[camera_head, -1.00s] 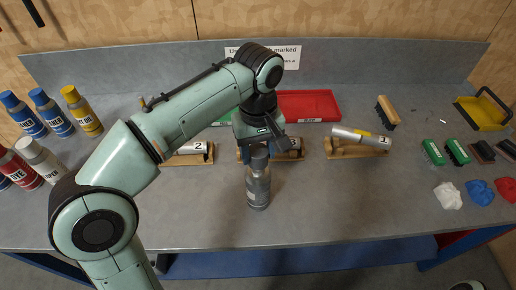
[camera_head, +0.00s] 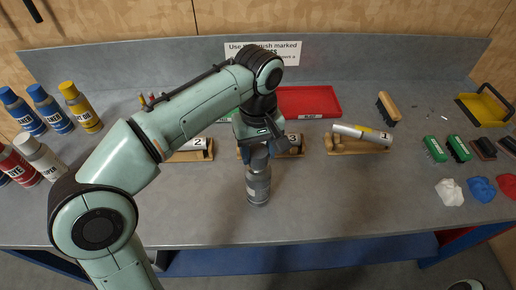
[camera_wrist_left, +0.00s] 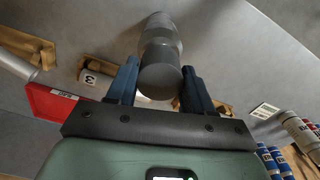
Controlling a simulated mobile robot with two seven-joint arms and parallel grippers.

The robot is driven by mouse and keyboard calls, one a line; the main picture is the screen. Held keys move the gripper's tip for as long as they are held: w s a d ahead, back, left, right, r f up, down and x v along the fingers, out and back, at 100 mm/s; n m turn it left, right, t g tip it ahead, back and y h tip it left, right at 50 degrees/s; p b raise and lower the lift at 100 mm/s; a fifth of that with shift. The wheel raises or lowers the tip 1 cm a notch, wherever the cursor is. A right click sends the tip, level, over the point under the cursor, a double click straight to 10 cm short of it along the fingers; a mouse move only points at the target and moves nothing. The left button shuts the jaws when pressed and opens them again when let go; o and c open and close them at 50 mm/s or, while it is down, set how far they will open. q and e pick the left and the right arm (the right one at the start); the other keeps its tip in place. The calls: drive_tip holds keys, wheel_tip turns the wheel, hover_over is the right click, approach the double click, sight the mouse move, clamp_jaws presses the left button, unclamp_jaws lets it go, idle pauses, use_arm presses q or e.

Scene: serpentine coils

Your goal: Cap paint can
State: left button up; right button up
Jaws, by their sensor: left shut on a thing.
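A grey paint can (camera_head: 258,187) stands upright on the bench in the head view, below my left gripper (camera_head: 258,146). Its dark grey cap (camera_head: 259,156) is at its top, between the gripper's fingers. In the left wrist view, my left gripper (camera_wrist_left: 160,88) has its two blue fingers on either side of the cap (camera_wrist_left: 160,80), shut on it. The can body (camera_wrist_left: 160,38) extends beyond the cap, in line with it. Whether the cap is fully seated cannot be told. My right gripper is not in view.
Several capped cans (camera_head: 84,110) stand at the left. Numbered cylinders on wooden cradles (camera_head: 358,147) lie behind the can, with a red tray (camera_head: 308,103) at the back. Brushes (camera_head: 434,149) and crumpled cloths (camera_head: 449,194) lie at the right. The bench front is clear.

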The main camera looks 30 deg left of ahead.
use_arm(q)
drive_tip(key=shift+f, duration=0.55)
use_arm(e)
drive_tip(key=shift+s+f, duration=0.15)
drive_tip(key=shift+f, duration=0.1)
use_arm(q)
drive_tip(key=shift+f, duration=0.25)
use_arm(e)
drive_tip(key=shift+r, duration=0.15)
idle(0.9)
use_arm(q)
drive_tip(key=o, duration=1.5)
drive_tip(key=shift+r+p, duration=1.65)
drive_tip(key=shift+r, duration=0.7)
drive_tip(key=shift+r+p, duration=1)
drive_tip(key=shift+r, duration=0.45)
drive_tip(key=shift+w, duration=0.1)
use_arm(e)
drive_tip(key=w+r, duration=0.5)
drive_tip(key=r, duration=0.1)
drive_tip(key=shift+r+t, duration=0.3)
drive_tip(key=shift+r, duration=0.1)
